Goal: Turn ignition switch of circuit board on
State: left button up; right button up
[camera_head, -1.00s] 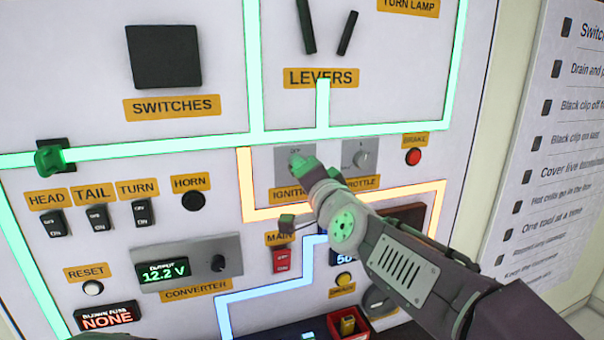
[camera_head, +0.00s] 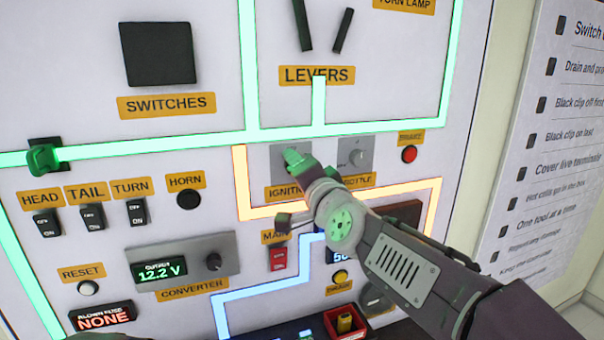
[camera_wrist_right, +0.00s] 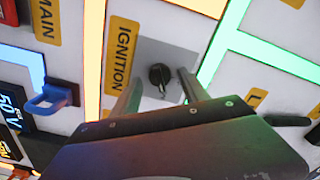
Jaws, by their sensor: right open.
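The ignition switch is a small dark key-type knob (camera_wrist_right: 159,75) on a grey plate (camera_wrist_right: 172,58), beside the orange IGNITION label (camera_wrist_right: 122,55) in the right wrist view. In the head view its plate (camera_head: 281,156) shows, but my gripper hides the knob. My right gripper (camera_wrist_right: 162,92) is open. Its two fingers point at the plate, one on each side of the knob, with visible gaps to it. The right gripper (camera_head: 298,160) also shows in front of the ignition plate in the head view.
The throttle knob (camera_head: 356,157) sits just right of the ignition plate, with a red button (camera_head: 409,154) beyond it. A blue-lit handle (camera_wrist_right: 50,98) protrudes near the gripper.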

jog(key=p+v, duration=0.5)
jog(key=v, duration=0.3)
jog(key=shift+s, duration=0.3)
jog(key=shift+d, duration=0.1)
